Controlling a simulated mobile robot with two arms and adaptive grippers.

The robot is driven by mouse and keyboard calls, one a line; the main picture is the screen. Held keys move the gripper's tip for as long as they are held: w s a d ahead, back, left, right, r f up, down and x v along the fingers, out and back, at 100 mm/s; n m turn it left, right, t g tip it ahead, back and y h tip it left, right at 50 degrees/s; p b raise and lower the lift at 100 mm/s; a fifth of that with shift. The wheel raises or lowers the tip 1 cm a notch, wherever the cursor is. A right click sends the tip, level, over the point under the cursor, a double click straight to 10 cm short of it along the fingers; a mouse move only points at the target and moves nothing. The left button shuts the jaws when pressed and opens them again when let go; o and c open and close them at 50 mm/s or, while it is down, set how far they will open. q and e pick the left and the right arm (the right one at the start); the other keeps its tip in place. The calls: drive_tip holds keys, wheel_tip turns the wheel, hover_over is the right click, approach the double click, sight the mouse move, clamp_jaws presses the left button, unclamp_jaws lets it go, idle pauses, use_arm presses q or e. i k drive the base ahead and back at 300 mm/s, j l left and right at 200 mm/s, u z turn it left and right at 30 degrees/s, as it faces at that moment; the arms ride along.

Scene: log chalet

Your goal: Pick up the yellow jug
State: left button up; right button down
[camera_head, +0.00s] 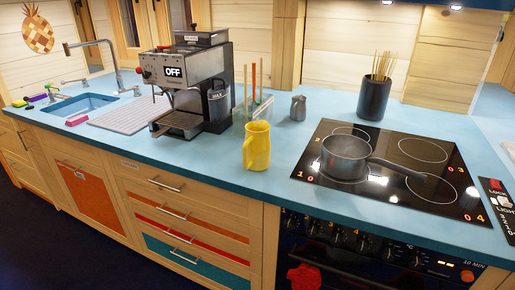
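The yellow jug (257,146) stands upright on the blue countertop (217,165), close to the front edge. Its handle faces left. Neither of my grippers shows in the head view.
A coffee machine (188,80) stands behind and left of the jug. A clear container with sticks (240,112) is just behind the jug. A small metal pitcher (298,108) is at back right. A pan (345,157) sits on the black cooktop (445,205) to the right.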

sight(256, 146)
drive_tip(key=z, duration=0.2)
drive_tip(key=i+j+z, duration=0.15)
drive_tip(key=j+z, duration=0.3)
drive_tip(key=i+j+z, duration=0.1)
drive_tip(key=j+z, duration=0.3)
